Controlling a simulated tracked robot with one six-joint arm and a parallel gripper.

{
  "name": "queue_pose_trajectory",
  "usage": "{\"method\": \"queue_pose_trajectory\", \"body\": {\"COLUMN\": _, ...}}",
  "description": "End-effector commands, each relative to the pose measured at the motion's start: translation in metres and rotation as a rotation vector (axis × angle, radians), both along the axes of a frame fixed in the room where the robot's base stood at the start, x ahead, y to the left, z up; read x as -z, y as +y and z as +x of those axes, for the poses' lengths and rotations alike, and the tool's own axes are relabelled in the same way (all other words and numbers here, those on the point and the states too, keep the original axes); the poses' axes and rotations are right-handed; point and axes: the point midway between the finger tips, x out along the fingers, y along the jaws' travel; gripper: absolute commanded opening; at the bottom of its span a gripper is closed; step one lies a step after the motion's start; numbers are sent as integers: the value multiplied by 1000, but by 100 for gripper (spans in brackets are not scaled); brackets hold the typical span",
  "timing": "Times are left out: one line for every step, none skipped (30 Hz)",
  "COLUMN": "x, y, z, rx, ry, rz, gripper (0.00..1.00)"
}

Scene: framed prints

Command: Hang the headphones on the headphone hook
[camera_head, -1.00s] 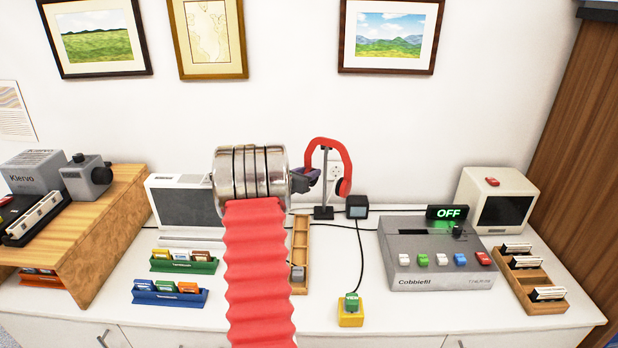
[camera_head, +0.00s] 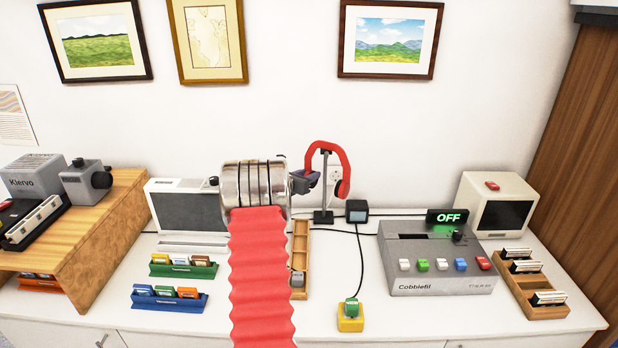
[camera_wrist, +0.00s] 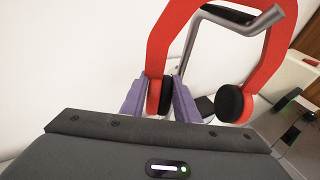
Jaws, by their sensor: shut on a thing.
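The red headphones (camera_head: 343,160) with black ear cushions are upright at the hook, band arched at the top. The headphone hook (camera_head: 323,190) is a grey stand on the white counter; its upper end lies within the band's arch in the head view. The wrist view shows the hook's bent grey bar (camera_wrist: 284,22) overlapping the red band (camera_wrist: 165,35). I cannot tell whether the band rests on it. My gripper (camera_head: 312,179) is shut on the left earcup, its purple fingers (camera_wrist: 182,100) on either side. The other earcup (camera_wrist: 232,103) hangs free.
A small dark box (camera_head: 357,211) with a cable stands just right of the hook. A wooden tray (camera_head: 301,240) lies in front, left of it. A grey console (camera_head: 435,260) stands farther right. Framed prints (camera_head: 388,38) hang above; the wall behind is close.

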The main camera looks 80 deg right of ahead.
Motion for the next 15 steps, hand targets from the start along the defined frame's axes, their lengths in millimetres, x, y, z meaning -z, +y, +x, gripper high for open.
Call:
{"method": "queue_pose_trajectory", "body": {"x": 2, "y": -1, "z": 0, "rx": 0, "ry": 1, "rz": 0, "gripper": 1}}
{"method": "queue_pose_trajectory", "body": {"x": 3, "y": -2, "z": 0, "rx": 0, "ry": 1, "rz": 0, "gripper": 1}}
{"method": "queue_pose_trajectory", "body": {"x": 5, "y": -3, "z": 0, "rx": 0, "ry": 1, "rz": 0, "gripper": 1}}
{"method": "queue_pose_trajectory", "body": {"x": 6, "y": -3, "z": 0, "rx": 0, "ry": 1, "rz": 0, "gripper": 1}}
{"method": "queue_pose_trajectory", "body": {"x": 7, "y": -3, "z": 0, "rx": 0, "ry": 1, "rz": 0, "gripper": 1}}
{"method": "queue_pose_trajectory", "body": {"x": 8, "y": -4, "z": 1, "rx": 0, "ry": 1, "rz": 0, "gripper": 1}}
{"method": "queue_pose_trajectory", "body": {"x": 9, "y": -4, "z": 1, "rx": 0, "ry": 1, "rz": 0, "gripper": 1}}
{"method": "queue_pose_trajectory", "body": {"x": 10, "y": -4, "z": 1, "rx": 0, "ry": 1, "rz": -1, "gripper": 1}}
{"method": "queue_pose_trajectory", "body": {"x": 11, "y": -4, "z": 1, "rx": 0, "ry": 1, "rz": -1, "gripper": 1}}
{"method": "queue_pose_trajectory", "body": {"x": 11, "y": -5, "z": 1, "rx": 0, "ry": 1, "rz": -1, "gripper": 1}}
{"method": "queue_pose_trajectory", "body": {"x": 12, "y": -5, "z": 1, "rx": 0, "ry": 1, "rz": -1, "gripper": 1}}
{"method": "queue_pose_trajectory", "body": {"x": 12, "y": -5, "z": 1, "rx": 0, "ry": 1, "rz": -1, "gripper": 1}}
{"method": "queue_pose_trajectory", "body": {"x": 13, "y": -5, "z": 1, "rx": 0, "ry": 1, "rz": -1, "gripper": 1}}
{"method": "queue_pose_trajectory", "body": {"x": 13, "y": -5, "z": 1, "rx": 0, "ry": 1, "rz": -1, "gripper": 1}}
{"method": "queue_pose_trajectory", "body": {"x": 13, "y": -5, "z": 1, "rx": 0, "ry": 1, "rz": -1, "gripper": 1}}
